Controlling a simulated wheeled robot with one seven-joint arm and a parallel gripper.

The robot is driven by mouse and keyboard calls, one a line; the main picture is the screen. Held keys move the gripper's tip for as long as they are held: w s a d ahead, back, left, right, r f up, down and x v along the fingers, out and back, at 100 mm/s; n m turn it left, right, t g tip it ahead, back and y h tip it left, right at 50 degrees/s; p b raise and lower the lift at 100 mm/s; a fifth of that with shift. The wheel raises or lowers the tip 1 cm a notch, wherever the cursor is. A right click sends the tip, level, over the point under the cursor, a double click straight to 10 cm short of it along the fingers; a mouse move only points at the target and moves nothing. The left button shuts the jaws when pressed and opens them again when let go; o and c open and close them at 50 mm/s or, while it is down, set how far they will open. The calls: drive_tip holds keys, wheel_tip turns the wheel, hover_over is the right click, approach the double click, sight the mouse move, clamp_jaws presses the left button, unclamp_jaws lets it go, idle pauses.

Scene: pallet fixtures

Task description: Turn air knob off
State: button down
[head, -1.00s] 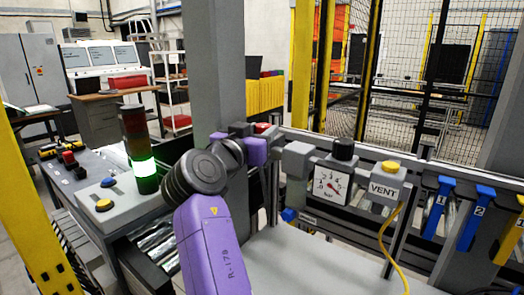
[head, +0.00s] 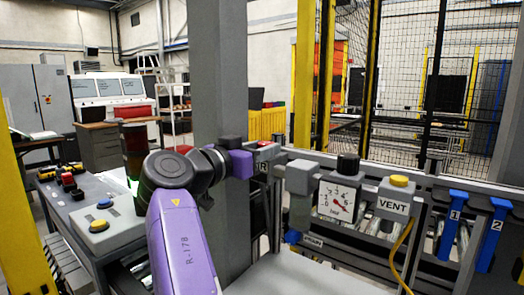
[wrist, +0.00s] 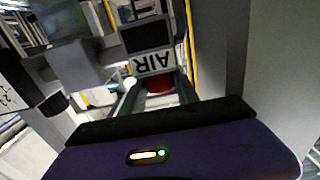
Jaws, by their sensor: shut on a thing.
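The air knob (head: 265,144) is a small red part on top of a grey box with an AIR label (head: 263,166), just right of the grey post in the head view. In the wrist view the label (wrist: 153,62) is upside down and the red knob (wrist: 160,84) shows just beyond my gripper's dark edge. My gripper (head: 246,160), purple with dark parts, is at the knob and shut on it.
To the right are a pressure gauge (head: 337,200) with a black knob (head: 348,163) and a VENT box with a yellow button (head: 399,181). A yellow hose (head: 402,245) hangs below it. The grey post (head: 219,80) stands close behind my arm.

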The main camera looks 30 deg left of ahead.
drive_tip(key=c, duration=0.9)
unclamp_jaws()
drive_tip(key=s+a+b, duration=0.1)
drive_tip(key=s, duration=0.6)
drive_tip(key=shift+s+a, duration=0.15)
drive_tip(key=shift+s, duration=0.2)
